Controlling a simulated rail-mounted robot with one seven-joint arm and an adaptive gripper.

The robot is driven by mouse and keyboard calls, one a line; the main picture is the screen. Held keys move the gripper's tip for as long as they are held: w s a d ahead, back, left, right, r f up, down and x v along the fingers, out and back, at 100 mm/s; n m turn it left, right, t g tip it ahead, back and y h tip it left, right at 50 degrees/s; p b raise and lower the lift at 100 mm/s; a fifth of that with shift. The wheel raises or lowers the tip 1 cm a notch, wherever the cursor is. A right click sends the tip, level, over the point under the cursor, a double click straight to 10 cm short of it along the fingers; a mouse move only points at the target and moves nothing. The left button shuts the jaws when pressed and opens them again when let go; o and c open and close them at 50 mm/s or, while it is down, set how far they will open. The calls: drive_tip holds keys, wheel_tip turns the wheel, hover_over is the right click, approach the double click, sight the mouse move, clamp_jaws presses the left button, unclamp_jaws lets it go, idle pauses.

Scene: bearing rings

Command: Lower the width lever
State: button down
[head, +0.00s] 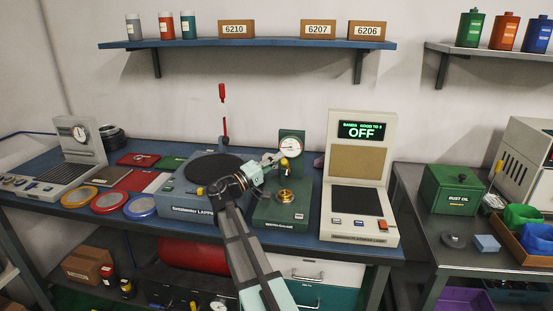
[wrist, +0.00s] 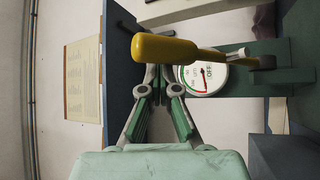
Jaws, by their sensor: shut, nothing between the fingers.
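The green width gauge (head: 283,212) stands on the blue bench, with a round white dial (head: 290,149) on its upright. A brass bearing ring (head: 284,196) sits on its base. In the wrist view, the width lever (wrist: 168,49) has a thick yellow handle and lies across the picture, in front of the dial (wrist: 206,78). My gripper (head: 279,157) is beside the gauge's upright in the head view. In the wrist view my gripper (wrist: 158,75) is shut and empty, its fingertips close to the yellow handle. I cannot tell whether they touch it.
A blue-grey lapping machine (head: 187,197) stands left of the gauge. A beige unit (head: 359,180) with a display reading OFF stands right. Red, yellow and blue round trays (head: 109,201) lie at the left. A shelf (head: 250,44) with boxes hangs above.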

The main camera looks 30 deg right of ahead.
drive_tip(key=shift+s+a+f+b, duration=0.3)
drive_tip(key=shift+s+f, duration=0.05)
drive_tip(key=shift+f, duration=0.2)
drive_tip(key=v, duration=1.2)
idle(0.5)
